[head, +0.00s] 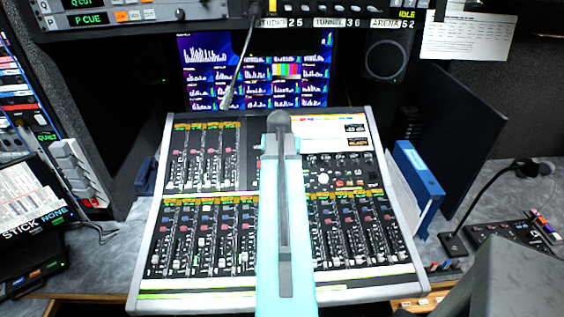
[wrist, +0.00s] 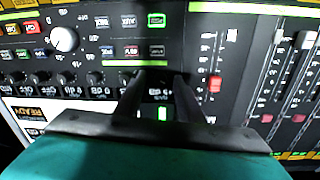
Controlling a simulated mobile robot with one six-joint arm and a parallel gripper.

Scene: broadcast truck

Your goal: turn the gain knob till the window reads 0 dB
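My gripper (wrist: 158,84) reaches down to the mixing console (head: 150,255). In the wrist view its two dark fingers stand apart, one on each side of a dark patch at the end of a row of small black knobs (wrist: 95,78). I cannot tell whether a gain knob sits between the fingertips or touches them.
A larger white knob (wrist: 64,38) stands left of the fingers in the wrist view. Faders (wrist: 215,84) lie to the right. In the head view a gooseneck microphone (head: 228,95) hangs before the monitor (head: 205,70). A blue binder (head: 418,175) stands right of the console.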

